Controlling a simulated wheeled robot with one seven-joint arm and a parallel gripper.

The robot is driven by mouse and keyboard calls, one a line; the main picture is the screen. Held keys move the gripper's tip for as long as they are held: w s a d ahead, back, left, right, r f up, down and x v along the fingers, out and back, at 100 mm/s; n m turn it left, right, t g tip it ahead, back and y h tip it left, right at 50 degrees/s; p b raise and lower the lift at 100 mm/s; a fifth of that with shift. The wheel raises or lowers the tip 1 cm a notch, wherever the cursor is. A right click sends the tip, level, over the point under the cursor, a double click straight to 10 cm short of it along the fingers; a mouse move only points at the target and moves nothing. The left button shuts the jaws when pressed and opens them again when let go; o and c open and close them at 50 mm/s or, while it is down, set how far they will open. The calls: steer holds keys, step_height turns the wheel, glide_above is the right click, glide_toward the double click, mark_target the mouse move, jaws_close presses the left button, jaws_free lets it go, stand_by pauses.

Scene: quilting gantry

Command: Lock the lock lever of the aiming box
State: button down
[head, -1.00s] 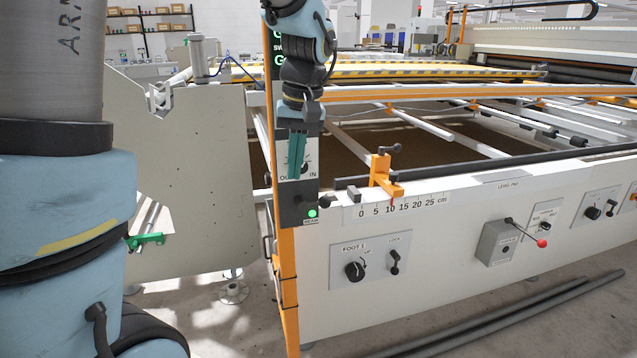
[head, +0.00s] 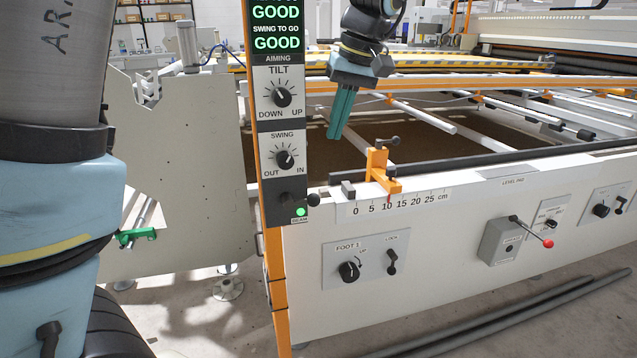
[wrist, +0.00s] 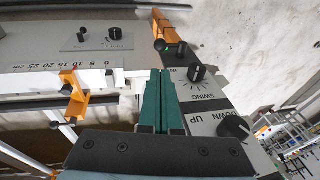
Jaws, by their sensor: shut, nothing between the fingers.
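The aiming box (head: 268,180) is a tall grey panel on an orange post, with a TILT knob (head: 281,97) and a SWING knob (head: 285,158). Its screen reads GOOD twice. The lock lever (head: 313,199) is dark with a black ball end, low on the box above the lit green BEAM lamp (head: 300,212). It points right, about level. In the wrist view a black ball (wrist: 160,45) shows beyond my fingertips. My gripper (head: 335,136) has teal fingers, shut and empty, pointing down, right of the box and above the lever's height. It also shows in the wrist view (wrist: 160,74).
An orange stop (head: 378,168) stands on the white rail over a cm scale, right of the lever. Below are the FOOT 1 knob (head: 349,271) and a small LOCK switch (head: 392,262). A grey box with a red-ended lever (head: 531,232) is farther right.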

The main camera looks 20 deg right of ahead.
mark_target(315, 195)
steer(key=p+x, duration=0.1)
steer(key=x, duration=1.2)
steer(key=shift+a+f, duration=0.1)
steer(key=shift+f, duration=0.2)
steer(key=shift+p, duration=0.35)
